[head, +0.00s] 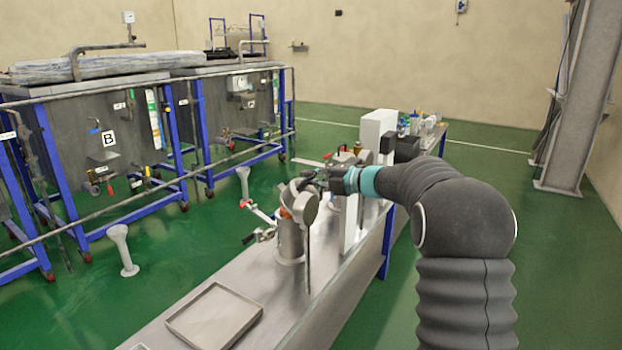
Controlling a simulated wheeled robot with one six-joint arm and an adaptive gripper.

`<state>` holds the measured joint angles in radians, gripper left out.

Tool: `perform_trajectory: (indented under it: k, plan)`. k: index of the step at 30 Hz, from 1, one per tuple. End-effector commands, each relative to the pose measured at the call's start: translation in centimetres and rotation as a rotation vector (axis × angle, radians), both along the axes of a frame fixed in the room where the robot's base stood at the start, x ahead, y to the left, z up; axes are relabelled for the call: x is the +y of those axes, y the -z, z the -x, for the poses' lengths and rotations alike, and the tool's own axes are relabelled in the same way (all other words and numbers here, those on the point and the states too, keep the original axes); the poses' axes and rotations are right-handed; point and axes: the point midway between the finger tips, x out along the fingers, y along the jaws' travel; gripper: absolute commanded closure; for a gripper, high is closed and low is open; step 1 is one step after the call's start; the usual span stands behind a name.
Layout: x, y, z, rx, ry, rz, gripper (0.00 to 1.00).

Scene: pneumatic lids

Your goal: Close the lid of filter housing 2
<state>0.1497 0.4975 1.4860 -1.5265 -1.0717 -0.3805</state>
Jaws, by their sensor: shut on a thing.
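A steel cylindrical filter housing (289,242) stands upright on the bench, and I cannot read a number on it. Its round steel lid (301,206) is tilted up at a steep angle above the body, with something orange showing beside it. My gripper (308,181) is at the upper edge of the lid and shut on it. The fingers are small and dark here, so the exact grip point is hard to see. My arm comes in from the right.
The long steel bench (215,338) holds an empty shallow tray (213,315) in front of the housing. A white upright box (377,130) and other fittings stand behind it. A valve arm (262,214) sticks out left. Blue-framed tanks (95,140) stand across the green floor.

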Motion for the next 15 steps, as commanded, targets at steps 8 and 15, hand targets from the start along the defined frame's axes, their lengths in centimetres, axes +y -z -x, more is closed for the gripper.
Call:
perform_trajectory:
  k: [8, 15]
  plan:
    - [-0.08, -0.12, -0.03, 0.000, 0.002, -0.001, 0.65]
    - [-0.38, -0.12, 0.17, -0.001, 0.002, -0.001, 0.65]
